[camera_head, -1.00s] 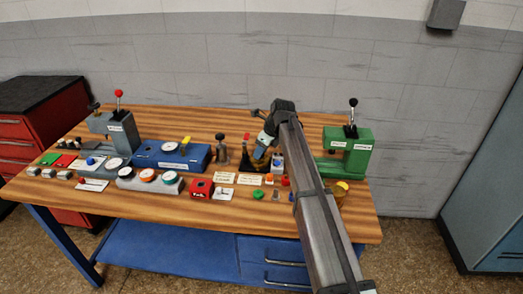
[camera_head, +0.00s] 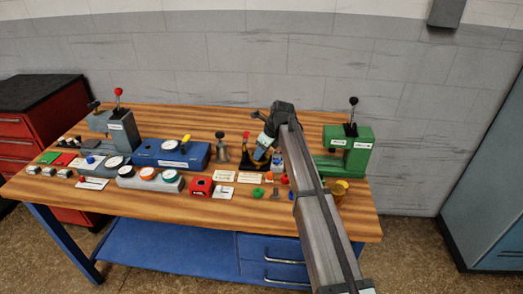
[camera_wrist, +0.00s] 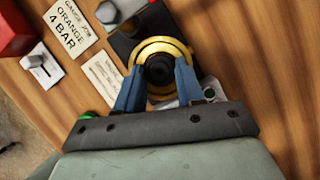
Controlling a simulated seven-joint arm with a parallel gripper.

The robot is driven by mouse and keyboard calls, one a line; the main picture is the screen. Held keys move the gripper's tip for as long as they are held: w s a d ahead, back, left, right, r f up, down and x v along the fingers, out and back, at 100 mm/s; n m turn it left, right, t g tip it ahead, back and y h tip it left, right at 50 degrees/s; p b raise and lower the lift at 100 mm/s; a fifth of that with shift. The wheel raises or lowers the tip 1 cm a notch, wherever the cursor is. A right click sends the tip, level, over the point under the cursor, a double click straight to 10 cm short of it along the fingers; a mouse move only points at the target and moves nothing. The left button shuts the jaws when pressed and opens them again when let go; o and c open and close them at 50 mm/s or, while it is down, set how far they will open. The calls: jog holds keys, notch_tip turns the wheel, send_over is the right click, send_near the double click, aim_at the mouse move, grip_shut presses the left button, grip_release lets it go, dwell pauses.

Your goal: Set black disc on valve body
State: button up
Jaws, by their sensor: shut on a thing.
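In the wrist view my gripper (camera_wrist: 158,76) has its two blue fingers shut on a small round black disc (camera_wrist: 160,69). A gold-coloured ring, which looks like the valve body (camera_wrist: 160,43), lies around and beneath the disc in that view. I cannot tell whether the disc touches it or hangs just above. In the head view my gripper (camera_head: 261,153) points down at the back middle of the bench. The disc cannot be made out there, and the fingers partly hide the valve body.
A green press (camera_head: 350,150) stands to the right of my arm. A blue unit (camera_head: 170,155) and a grey press (camera_head: 118,138) stand to the left. White label cards (camera_wrist: 70,27) and a red block (camera_wrist: 14,28) lie close by. The bench's back edge is mostly clear.

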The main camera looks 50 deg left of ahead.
jog(key=shift+f, duration=0.3)
dwell(0.6)
jog(key=o, duration=0.8)
jog(key=shift+d, duration=0.1)
jog(key=shift+r, duration=0.1)
jog(key=shift+o, duration=0.8)
jog(key=shift+r, duration=3.7)
